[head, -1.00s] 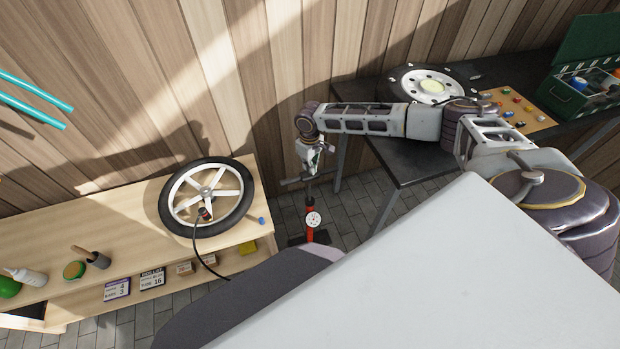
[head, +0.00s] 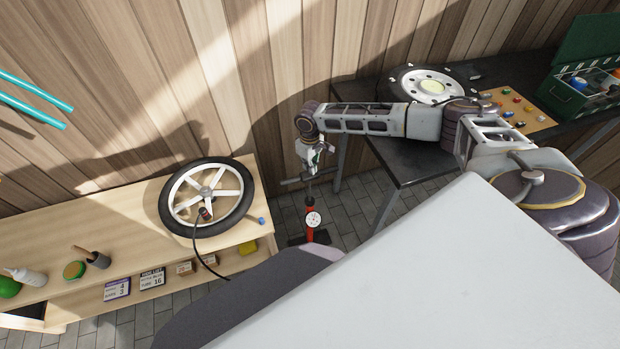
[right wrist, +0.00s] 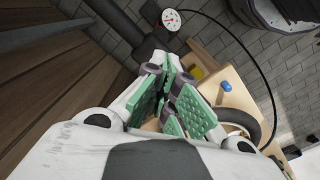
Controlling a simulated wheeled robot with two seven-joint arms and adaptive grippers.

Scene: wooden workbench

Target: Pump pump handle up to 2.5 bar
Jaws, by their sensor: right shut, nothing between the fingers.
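The floor pump (head: 311,228) stands upright on the paving, with a red body and a dark base. Its round white gauge (head: 313,219) faces me, but the reading is too small to tell; the gauge also shows in the right wrist view (right wrist: 170,19). The dark pump handle (head: 291,182) is a crossbar above the body. My right gripper (head: 312,171) points down at the middle of the handle. In the right wrist view its green-padded fingers (right wrist: 172,98) are shut with nothing between them; they hide part of the handle. My left gripper is out of view.
A black hose (head: 199,254) runs to a spoked wheel (head: 238,212) on the wooden bench (head: 135,232) at left. A black table (head: 398,172) at right holds a white disc (head: 412,84), a parts board (head: 541,119) and a green toolbox (head: 563,98).

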